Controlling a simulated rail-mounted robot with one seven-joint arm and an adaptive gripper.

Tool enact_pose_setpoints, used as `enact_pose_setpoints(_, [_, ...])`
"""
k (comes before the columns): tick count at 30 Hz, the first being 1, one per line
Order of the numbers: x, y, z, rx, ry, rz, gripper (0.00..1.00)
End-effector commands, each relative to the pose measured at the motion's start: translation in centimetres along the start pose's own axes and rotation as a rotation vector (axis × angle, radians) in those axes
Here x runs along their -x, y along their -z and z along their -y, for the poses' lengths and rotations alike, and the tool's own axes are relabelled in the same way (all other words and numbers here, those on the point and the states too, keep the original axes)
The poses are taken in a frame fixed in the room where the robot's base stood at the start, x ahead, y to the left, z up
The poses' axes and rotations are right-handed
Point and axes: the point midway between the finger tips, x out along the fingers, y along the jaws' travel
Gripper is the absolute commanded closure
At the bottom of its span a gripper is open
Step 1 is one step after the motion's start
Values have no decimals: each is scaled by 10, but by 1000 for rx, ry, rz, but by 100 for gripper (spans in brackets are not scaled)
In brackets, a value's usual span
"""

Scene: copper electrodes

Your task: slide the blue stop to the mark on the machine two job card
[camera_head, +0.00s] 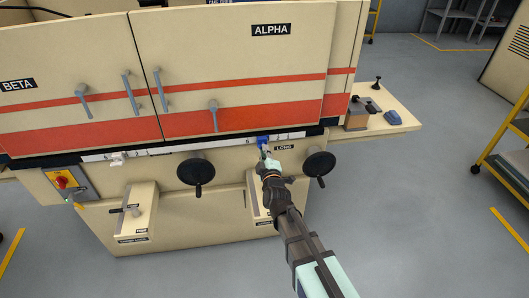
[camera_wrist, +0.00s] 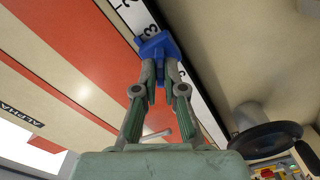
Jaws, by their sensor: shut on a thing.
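The blue stop (camera_head: 263,140) sits on a white numbered scale strip (camera_head: 215,144) along the machine's front, left of the LONG label. In the wrist view the blue stop (camera_wrist: 158,44) is between my fingertips, beside a "3" on the strip (camera_wrist: 136,15). My gripper (camera_head: 264,150) is shut on it from the front; the fingers also show in the wrist view (camera_wrist: 159,68). The fingers and stop cover part of the strip. I cannot make out a job card or its mark in either view.
Black handwheels stand below the strip left (camera_head: 195,171) and right (camera_head: 319,164) of my arm. A white piece (camera_head: 117,158) sits farther left on the strip. A side shelf (camera_head: 408,121) at right holds a small fixture and a blue object.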

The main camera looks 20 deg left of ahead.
Motion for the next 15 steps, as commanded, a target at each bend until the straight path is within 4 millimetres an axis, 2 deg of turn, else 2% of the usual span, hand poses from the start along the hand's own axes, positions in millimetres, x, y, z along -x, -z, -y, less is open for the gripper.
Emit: enact_pose_setpoints(15, [-1, 10, 2, 0, 0, -1, 100])
